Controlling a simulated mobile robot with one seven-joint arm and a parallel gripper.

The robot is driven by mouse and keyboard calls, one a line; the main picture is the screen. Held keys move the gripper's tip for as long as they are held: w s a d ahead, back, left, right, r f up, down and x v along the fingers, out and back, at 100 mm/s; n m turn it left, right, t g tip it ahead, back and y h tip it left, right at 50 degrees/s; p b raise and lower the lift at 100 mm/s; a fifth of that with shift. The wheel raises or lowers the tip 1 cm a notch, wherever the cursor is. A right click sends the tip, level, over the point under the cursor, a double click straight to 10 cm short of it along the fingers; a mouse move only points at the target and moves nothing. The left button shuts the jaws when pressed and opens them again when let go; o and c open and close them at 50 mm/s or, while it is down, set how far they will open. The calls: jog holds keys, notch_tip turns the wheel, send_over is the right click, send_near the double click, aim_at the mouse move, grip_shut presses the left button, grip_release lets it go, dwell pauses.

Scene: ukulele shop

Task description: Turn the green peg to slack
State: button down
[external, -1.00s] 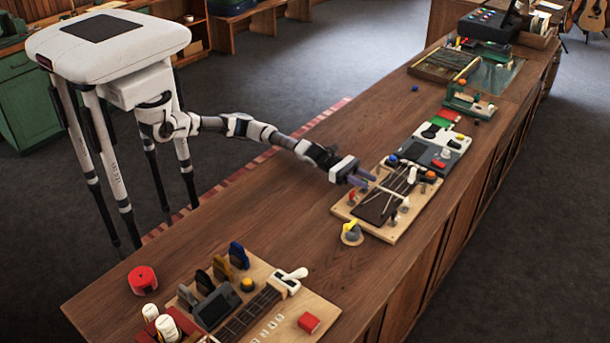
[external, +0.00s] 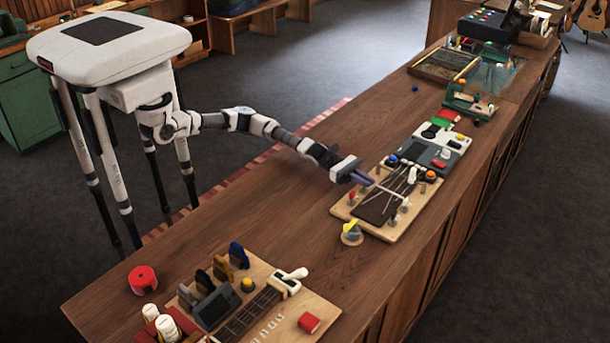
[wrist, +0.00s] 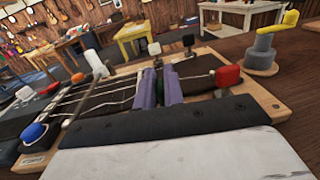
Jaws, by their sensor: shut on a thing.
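My gripper (external: 366,177) is at the near-left edge of a wooden board (external: 396,231) with a dark fretboard and strings. In the wrist view its two purple fingers (wrist: 163,86) stand close together over the board's edge, between a blue-topped peg (wrist: 34,134) and a red peg (wrist: 228,77). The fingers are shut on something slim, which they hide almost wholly. From its place in the row I take it to be the green peg, but its colour does not show. The red peg also shows in the external view (external: 351,196), as does the blue one (external: 392,160).
A yellow-topped winder-like piece (external: 352,232) stands on the counter beside the board. A second board with a fretboard (external: 320,312) is nearer; bare counter lies between.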

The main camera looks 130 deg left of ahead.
jog(key=shift+w+d+f+m+h+b, duration=0.1)
jog(key=shift+d+f+m+h+b, duration=0.1)
jog(key=shift+d+m+h+b, duration=0.35)
jog(key=shift+h+b, duration=0.45)
jog(key=shift+b, duration=0.05)
jog(key=shift+a+m+g+h+b, duration=0.25)
jog(key=shift+m+g+h+b, duration=0.15)
jog(key=shift+m+h, duration=0.4)
jog(key=c, duration=1.6)
grip_release()
jog(key=shift+r, duration=0.1)
jog(key=shift+o, duration=0.5)
jog(key=shift+a, duration=0.25)
jog(key=shift+r, duration=0.1)
jog(key=b+v, duration=0.3)
jog(key=v, duration=1.1)
jog(key=shift+b, duration=0.3)
